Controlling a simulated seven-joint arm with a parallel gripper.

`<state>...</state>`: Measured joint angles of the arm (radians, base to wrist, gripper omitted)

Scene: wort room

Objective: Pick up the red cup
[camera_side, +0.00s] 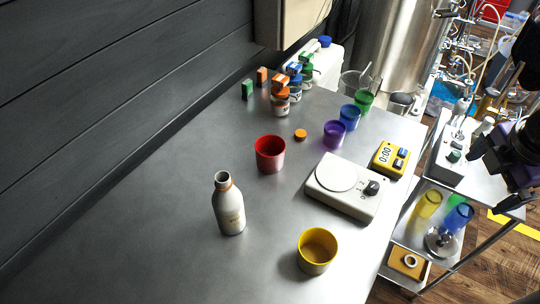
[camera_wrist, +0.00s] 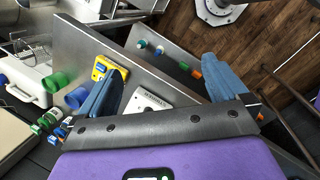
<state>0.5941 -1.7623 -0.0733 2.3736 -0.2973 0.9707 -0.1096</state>
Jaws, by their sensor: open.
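The red cup (camera_side: 269,160) stands upright on the steel table (camera_side: 150,245), in the middle of the side view, open end up. It does not show in the wrist view. My gripper (camera_wrist: 164,66) has two blue fingers spread wide apart, with nothing between them. In the side view my arm's dark and purple end is at the right edge, above the cart, far from the red cup; its fingers are hard to make out there.
A bottle (camera_side: 228,207) and a yellow cup (camera_side: 317,251) stand nearer the camera. A white scale (camera_side: 342,187) and yellow timer (camera_side: 391,159) lie right of the red cup. Purple (camera_side: 337,134), blue (camera_side: 350,117) and green (camera_side: 363,101) cups stand behind. A dark wall (camera_side: 100,100) borders the left.

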